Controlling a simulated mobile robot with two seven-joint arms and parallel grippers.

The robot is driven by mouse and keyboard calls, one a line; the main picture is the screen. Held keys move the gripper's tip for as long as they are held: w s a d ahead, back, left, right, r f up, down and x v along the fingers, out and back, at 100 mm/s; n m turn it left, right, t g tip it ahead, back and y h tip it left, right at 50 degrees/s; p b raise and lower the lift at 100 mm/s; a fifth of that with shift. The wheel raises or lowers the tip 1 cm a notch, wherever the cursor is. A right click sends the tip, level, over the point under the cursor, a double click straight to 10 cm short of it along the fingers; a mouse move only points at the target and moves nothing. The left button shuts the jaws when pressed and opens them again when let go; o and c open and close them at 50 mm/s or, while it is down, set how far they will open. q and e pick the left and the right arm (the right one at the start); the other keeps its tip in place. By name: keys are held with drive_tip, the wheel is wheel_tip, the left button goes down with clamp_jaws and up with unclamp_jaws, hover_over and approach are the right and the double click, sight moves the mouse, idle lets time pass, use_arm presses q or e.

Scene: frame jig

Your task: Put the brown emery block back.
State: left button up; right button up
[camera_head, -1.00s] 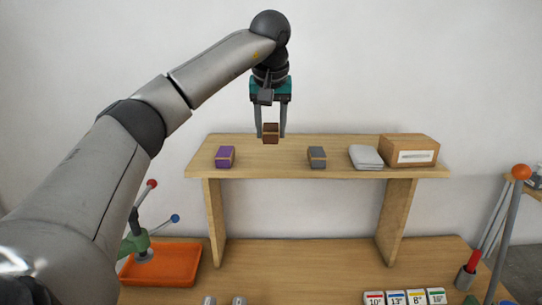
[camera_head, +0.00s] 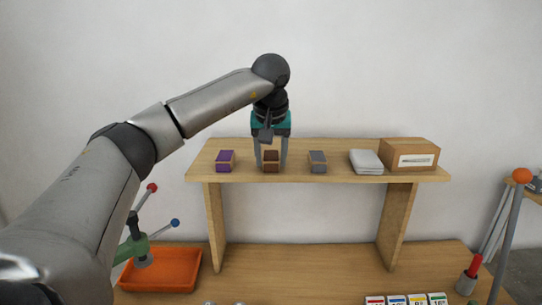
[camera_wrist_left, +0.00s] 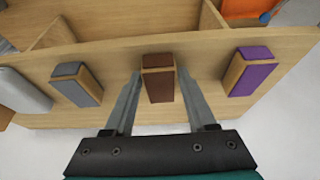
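The brown emery block (camera_head: 271,160) is on the wooden shelf (camera_head: 300,177), between a purple block (camera_head: 225,160) and a grey block (camera_head: 317,160). It appears to rest on the shelf top. In the left wrist view, the brown block (camera_wrist_left: 159,85) lies between the two fingertips, with the purple block (camera_wrist_left: 252,75) to the right and the grey block (camera_wrist_left: 78,84) to the left. My right gripper is not in view.
A pale folded cloth (camera_head: 366,161) and a cardboard box (camera_head: 409,155) are at the shelf's right end. Below stand an orange tray (camera_head: 160,272), a green stand with red and blue knobs (camera_head: 135,248) and several numbered cards (camera_head: 397,300).

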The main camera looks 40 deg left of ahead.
use_arm(q)
drive_tip(key=o, duration=0.3)
drive_tip(key=v, duration=1.2)
drive_tip(key=shift+r, duration=0.15)
